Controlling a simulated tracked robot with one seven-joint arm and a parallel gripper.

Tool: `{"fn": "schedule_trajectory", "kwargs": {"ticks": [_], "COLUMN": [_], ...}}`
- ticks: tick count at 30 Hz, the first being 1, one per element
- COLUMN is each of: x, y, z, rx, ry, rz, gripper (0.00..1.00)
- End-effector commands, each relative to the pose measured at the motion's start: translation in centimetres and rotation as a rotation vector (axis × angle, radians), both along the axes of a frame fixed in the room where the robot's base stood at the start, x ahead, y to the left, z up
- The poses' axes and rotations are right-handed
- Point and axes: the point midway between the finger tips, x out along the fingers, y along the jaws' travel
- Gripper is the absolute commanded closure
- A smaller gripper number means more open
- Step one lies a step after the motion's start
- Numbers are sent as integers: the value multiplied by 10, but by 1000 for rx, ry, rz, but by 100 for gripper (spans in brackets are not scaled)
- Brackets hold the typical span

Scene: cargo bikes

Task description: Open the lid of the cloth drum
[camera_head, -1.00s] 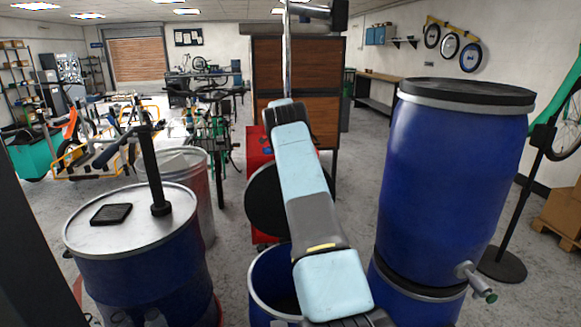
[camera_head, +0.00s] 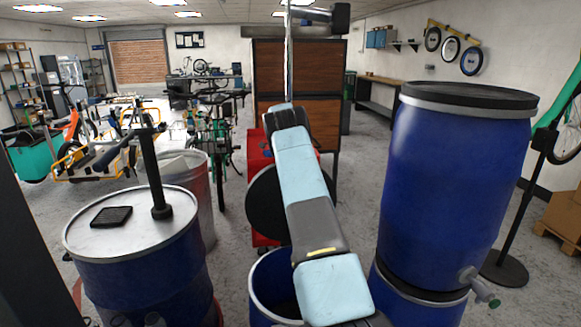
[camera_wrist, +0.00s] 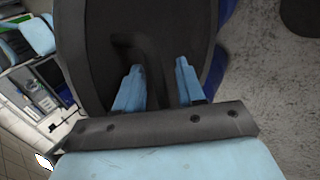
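The cloth drum (camera_head: 258,311) is a blue drum at the bottom middle of the head view, with its dark inside showing. Its round black lid (camera_head: 263,208) stands steeply raised behind the opening, partly hidden by my arm. In the wrist view the dark lid (camera_wrist: 93,60) fills the upper middle, with a dark bent handle or its shadow (camera_wrist: 135,44) on its face. The two light-blue fingers of my gripper (camera_wrist: 158,85) are spread apart close to the lid's face. Whether they touch it I cannot tell. My gripper is hidden in the head view.
A blue drum with a metal top (camera_head: 130,232), bearing a black post and a small grate, stands at left. A tall blue drum (camera_head: 450,190) sits on another at right, with a tap (camera_head: 480,285). A red cabinet (camera_head: 257,150) is behind the lid. Grey floor is open beyond.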

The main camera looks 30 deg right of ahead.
Motion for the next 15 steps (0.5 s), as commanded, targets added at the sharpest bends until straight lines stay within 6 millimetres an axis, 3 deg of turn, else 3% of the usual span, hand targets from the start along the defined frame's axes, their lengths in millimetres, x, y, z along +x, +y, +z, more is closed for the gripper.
{"fn": "schedule_trajectory", "kwargs": {"ticks": [5,15], "x": [-1,-31], "y": [1,12], "z": [25,63], "rx": [-1,1], "ry": [-3,0], "rz": [1,1], "gripper": [60,60]}}
